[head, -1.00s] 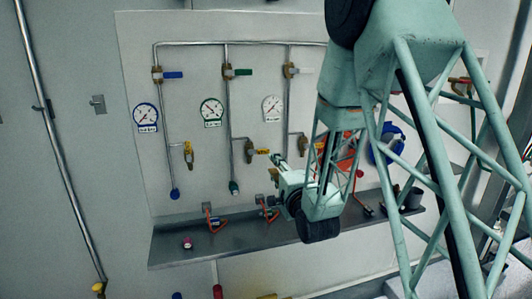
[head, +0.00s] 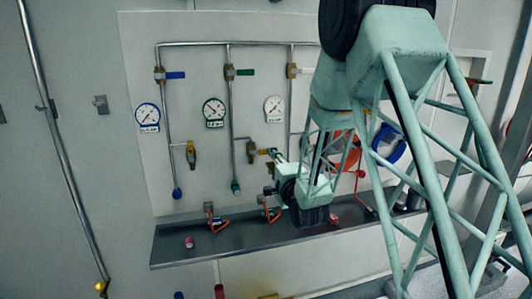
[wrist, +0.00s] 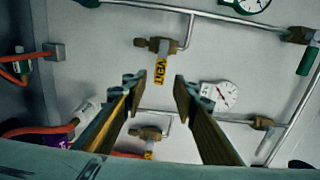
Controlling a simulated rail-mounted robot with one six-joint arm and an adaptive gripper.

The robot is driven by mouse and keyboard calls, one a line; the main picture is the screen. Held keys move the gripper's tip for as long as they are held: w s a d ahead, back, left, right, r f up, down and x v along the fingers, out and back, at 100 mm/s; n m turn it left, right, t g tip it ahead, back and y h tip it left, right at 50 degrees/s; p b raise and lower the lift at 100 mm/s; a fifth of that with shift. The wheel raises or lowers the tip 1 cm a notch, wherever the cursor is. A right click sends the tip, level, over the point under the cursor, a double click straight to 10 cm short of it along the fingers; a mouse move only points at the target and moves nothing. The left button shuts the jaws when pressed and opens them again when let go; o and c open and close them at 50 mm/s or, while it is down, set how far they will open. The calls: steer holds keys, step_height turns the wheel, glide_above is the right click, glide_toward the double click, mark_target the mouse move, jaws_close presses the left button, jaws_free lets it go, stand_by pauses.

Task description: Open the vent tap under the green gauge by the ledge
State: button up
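The green gauge (head: 214,111) is the middle of three on the wall panel. Below and right of it, its brass vent tap (head: 251,152) has a yellow handle pointing right. In the wrist view this tap (wrist: 155,44) is upper centre, its yellow VENT handle (wrist: 160,72) pointing down the picture; the green gauge (wrist: 250,4) is cut by the top edge. My gripper (wrist: 160,80) is open and empty. The handle's end shows between its fingertips in the picture; I see no contact. In the head view my gripper (head: 276,161) is just beside the handle.
The blue gauge's tap (head: 191,155) is to the left. The white gauge's tap (wrist: 147,133) lies between my fingers' lower parts in the wrist picture. The ledge (head: 170,253) below holds orange-hooped items (head: 216,222) and a pink cylinder (head: 189,242). Pipes run close around the taps.

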mark_target(266, 154)
steer(key=shift+x, duration=3.95)
jaws_close()
